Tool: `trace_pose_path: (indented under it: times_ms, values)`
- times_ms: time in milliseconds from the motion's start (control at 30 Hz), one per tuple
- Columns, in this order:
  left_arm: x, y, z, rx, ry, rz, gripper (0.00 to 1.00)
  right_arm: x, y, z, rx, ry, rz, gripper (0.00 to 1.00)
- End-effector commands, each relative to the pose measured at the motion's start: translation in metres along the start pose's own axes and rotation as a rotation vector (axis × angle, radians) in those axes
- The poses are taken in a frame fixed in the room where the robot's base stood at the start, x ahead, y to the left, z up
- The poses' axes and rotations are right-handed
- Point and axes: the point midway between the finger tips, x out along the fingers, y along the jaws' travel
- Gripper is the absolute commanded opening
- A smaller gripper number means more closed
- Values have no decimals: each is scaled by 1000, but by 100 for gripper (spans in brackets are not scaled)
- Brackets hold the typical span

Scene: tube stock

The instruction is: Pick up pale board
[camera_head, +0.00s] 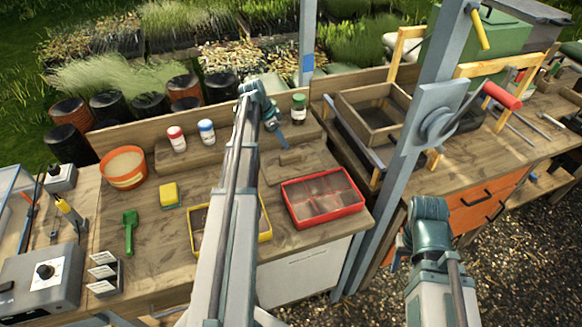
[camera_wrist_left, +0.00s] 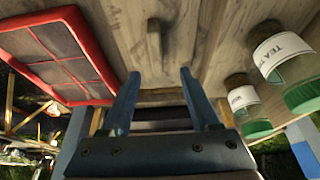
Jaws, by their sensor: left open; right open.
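The pale board (camera_head: 302,167) lies flat on the wooden bench behind the red tray, with a small wooden grip on top. It fills the upper middle of the left wrist view (camera_wrist_left: 190,45), its grip (camera_wrist_left: 154,38) standing just beyond my fingertips. My left gripper (camera_head: 281,138) is open and empty above the board's far side; in the left wrist view (camera_wrist_left: 159,74) its two blue fingers are apart. My right gripper (camera_head: 398,258) hangs low beyond the bench's right side, mostly hidden by its wrist, with nothing seen in it.
A red-rimmed tray (camera_head: 322,196) lies close in front of the board. A green-lidded jar (camera_head: 299,109) and two more jars stand behind on a raised ledge. A yellow-rimmed tray (camera_head: 199,228) is partly hidden by my left arm. A grey post (camera_head: 398,160) rises at right.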

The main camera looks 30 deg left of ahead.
Motion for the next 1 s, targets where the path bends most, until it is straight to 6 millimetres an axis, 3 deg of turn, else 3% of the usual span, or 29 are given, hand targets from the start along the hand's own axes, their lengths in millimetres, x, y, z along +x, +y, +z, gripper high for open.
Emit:
trace_pose_path:
  times_ms: [33, 300, 667, 1000]
  values:
    - [15, 0, 2, 1, 0, 0, 62, 15, -1, -1, 0, 0, 0, 50]
    - [52, 0, 2, 0, 0, 0, 62, 48, -5, -3, 1, 0, 0, 50]
    - [58, 1, 2, 0, 0, 0, 62, 54, -5, -3, 0, 0, 0, 50]
    - [96, 7, 11, 1, 0, 0, 62, 92, -9, -5, 0, 0, 0, 50]
